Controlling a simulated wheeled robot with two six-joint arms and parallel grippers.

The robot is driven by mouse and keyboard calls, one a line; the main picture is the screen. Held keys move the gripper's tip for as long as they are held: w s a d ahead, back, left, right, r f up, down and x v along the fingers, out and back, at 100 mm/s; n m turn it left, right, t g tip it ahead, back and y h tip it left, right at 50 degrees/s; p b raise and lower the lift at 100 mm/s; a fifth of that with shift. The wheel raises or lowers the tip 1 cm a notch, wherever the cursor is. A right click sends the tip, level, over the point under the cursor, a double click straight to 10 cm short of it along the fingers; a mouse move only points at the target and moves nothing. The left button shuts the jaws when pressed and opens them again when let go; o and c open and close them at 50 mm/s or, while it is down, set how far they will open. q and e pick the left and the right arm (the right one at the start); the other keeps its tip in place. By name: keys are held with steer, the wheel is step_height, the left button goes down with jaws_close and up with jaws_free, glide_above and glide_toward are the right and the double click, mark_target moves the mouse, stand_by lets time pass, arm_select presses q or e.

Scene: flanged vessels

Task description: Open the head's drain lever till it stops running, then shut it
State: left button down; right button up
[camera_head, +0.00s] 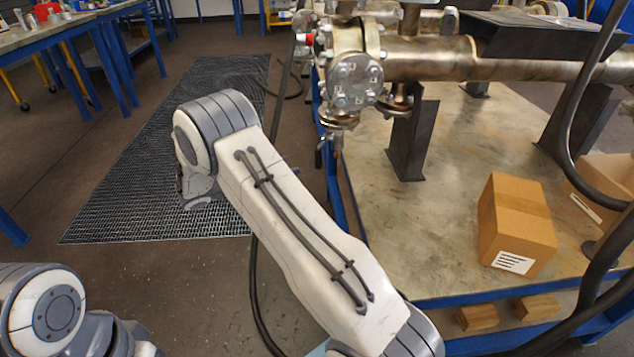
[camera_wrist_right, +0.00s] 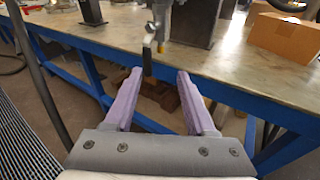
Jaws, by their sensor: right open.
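The vessel's flanged metal head (camera_head: 355,68) is at the top middle of the head view, with a small drain valve (camera_head: 338,122) hanging under it. In the right wrist view the drain's brass-coloured outlet (camera_wrist_right: 160,44) points down, with a dark upright lever (camera_wrist_right: 147,62) beside it. My right gripper (camera_wrist_right: 159,72) is open, its purple fingers reaching toward the lever, which appears between the fingertips; I cannot tell whether they touch. No liquid stream can be made out. In the head view my right forearm hides most of that gripper. My left gripper is out of view.
The vessel stands on a blue-framed table (camera_head: 450,240) with dark supports. A cardboard box (camera_head: 517,222) sits on the tabletop at right. A dark floor grate (camera_head: 130,190) lies left of the table. Thick dark hoses cross the right edge. A workbench (camera_head: 85,30) stands at upper left.

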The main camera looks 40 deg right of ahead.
steer(key=n+h+b, duration=0.1)
steer(key=h+b, duration=0.1)
glide_toward(316, 159)
steer(key=shift+t, duration=0.3)
steer(key=d+b, duration=0.2)
steer(key=d, duration=0.8)
steer(key=shift+r, duration=0.1)
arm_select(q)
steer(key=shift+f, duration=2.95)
arm_select(e)
steer(key=shift+w+d, duration=0.1)
steer(key=shift+d, duration=0.45)
jaws_close()
steer(key=shift+a, duration=0.1)
